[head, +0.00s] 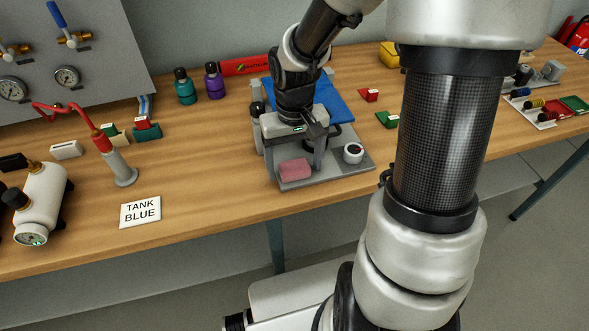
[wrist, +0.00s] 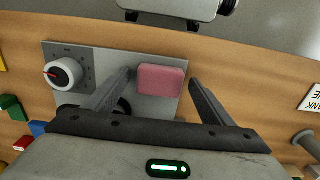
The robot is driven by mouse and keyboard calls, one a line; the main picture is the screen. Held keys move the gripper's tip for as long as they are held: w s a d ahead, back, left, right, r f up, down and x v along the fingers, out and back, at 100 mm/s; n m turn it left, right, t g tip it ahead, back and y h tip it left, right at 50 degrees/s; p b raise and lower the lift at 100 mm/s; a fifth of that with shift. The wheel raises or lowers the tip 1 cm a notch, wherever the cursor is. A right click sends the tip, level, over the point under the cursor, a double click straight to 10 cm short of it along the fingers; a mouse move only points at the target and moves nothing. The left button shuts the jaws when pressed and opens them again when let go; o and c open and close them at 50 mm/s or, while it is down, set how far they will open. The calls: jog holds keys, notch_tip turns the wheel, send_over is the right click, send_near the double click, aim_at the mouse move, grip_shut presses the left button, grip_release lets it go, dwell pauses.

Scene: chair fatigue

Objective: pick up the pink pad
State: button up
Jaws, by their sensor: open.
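The pink pad (head: 295,169) is a small rounded block lying near the front left corner of a grey plate (head: 335,177) on the wooden table. In the wrist view the pink pad (wrist: 161,80) lies flat, ahead of and between the lines of my two fingers. My gripper (head: 298,160) is over the plate, pointing down. In the wrist view my gripper (wrist: 160,76) is open, with one finger on each side of the pad and a gap visible on the right. The left fingertip appears close to the pad's left edge; I cannot tell whether it touches.
A dial knob (head: 353,152) stands on the plate right of the pad. A blue panel (head: 325,98) is behind my gripper. A "TANK BLUE" card (head: 140,212) and a grey stand with a red top (head: 121,168) are to the left. Table in front of the plate is clear.

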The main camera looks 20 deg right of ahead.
aim_at(294, 166)
jog(key=shift+c, duration=0.6)
jog(key=c, duration=1)
jog(key=shift+r, duration=0.1)
notch_tip(294, 166, up, 18)
jog(key=p, duration=0.3)
